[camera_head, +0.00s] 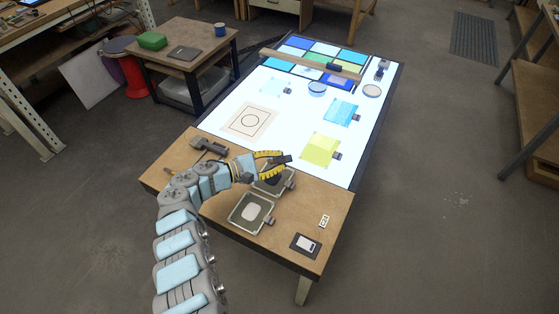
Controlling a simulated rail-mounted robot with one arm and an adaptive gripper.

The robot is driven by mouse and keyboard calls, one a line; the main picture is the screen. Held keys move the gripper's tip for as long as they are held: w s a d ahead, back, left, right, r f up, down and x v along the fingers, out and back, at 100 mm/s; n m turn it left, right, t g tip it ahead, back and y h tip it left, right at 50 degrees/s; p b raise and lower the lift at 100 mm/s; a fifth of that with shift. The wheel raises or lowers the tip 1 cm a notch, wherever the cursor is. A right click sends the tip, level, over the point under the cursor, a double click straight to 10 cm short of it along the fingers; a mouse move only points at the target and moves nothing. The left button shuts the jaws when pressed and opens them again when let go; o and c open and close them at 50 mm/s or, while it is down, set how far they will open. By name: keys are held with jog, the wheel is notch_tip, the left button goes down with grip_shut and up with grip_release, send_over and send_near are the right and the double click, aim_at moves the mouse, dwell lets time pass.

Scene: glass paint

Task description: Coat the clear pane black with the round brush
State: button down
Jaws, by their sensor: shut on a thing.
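My gripper (276,162), with yellow and black fingers, is above the wooden front part of the table (180,158), near a dark tray (288,181). It is shut on a small dark thing (284,159), too small to identify surely as the round brush. A very pale, almost clear pane (273,86) with a small dark block at its right edge lies on the lit white table top, beyond the gripper. A blue pane (341,110) and a yellow pane (319,148) lie to its right and nearer. I cannot see any black coat on these panes.
A second tray (233,219) with a pale patch, a small dark card (305,243) and a grey tool (210,145) lie on the wood. A sheet with a circle (235,125) lies on the lit top. A wooden bar (290,58) crosses coloured tiles (299,42) at the far end.

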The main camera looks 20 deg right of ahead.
aim_at(278, 160)
notch_tip(278, 160, up, 9)
jog(key=p, duration=0.8)
jog(key=shift+f, duration=0.1)
